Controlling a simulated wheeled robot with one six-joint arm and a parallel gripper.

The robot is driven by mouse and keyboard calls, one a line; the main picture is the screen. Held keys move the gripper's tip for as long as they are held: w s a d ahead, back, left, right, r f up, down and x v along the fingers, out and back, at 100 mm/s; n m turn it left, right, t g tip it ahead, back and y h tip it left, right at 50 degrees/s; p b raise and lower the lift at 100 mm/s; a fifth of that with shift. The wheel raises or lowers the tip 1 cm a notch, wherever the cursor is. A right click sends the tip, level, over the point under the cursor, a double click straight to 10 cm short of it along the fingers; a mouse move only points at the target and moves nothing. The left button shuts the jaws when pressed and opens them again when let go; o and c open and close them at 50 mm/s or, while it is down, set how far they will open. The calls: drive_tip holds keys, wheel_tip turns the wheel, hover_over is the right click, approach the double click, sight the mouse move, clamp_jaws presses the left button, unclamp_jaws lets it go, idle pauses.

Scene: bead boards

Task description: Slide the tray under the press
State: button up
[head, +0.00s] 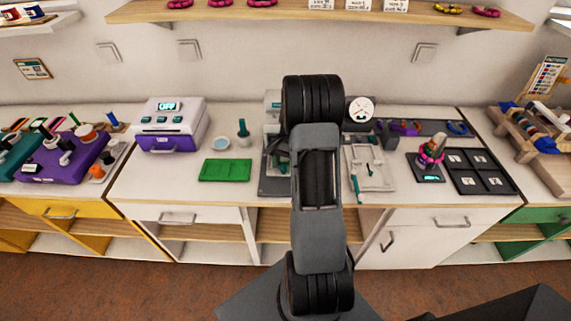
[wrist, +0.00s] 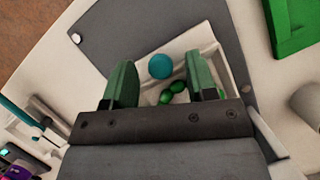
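My gripper (wrist: 163,84) is open in the wrist view, its two green fingers spread apart. Between and beyond them lies a pale tray (wrist: 208,46) with several green beads (wrist: 173,92) in it. A round teal knob (wrist: 160,66) shows between the fingertips; whether the fingers touch anything I cannot tell. The tray is over a dark grey base plate (wrist: 130,30). In the head view my arm hides the gripper and most of the press; part of its dark base (head: 272,186) and a pale upper block (head: 272,104) show left of the arm.
A green board (head: 225,170) lies left of the press, with a pale cup (head: 244,139) behind it. A pale fixture with teal handles (head: 372,178) stands close on the right, and a round gauge (head: 360,110) behind.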

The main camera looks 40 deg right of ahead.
drive_tip(key=v, duration=0.7)
drive_tip(key=shift+r, duration=0.25)
idle(0.3)
